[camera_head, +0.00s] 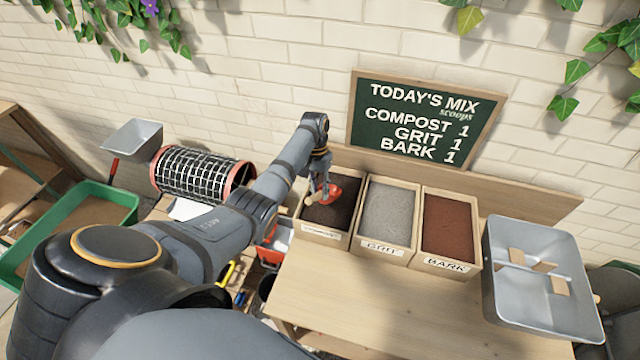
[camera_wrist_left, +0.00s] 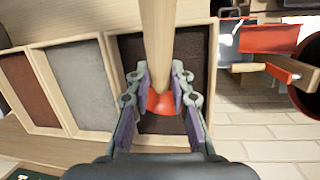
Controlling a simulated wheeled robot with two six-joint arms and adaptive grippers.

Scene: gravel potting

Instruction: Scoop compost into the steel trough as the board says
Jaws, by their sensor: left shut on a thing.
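My left gripper (camera_head: 320,182) is shut on a scoop with a red head (camera_head: 331,192) and a pale wooden handle (camera_wrist_left: 158,40). It is at the compost bin (camera_head: 322,236), which holds dark brown compost. In the left wrist view the red part (camera_wrist_left: 160,103) sits between the fingers, with compost behind it. I cannot tell whether the scoop touches the compost or carries any. The board (camera_head: 420,120) reads compost 1, grit 1, bark 1. My right gripper is not in view.
The grit bin (camera_head: 383,249) and bark bin (camera_head: 446,265) stand between the compost bin and the trough. The table (camera_head: 370,305) is clear in front of them. A mesh drum (camera_head: 203,173) and a green tray (camera_head: 125,205) are at the left.

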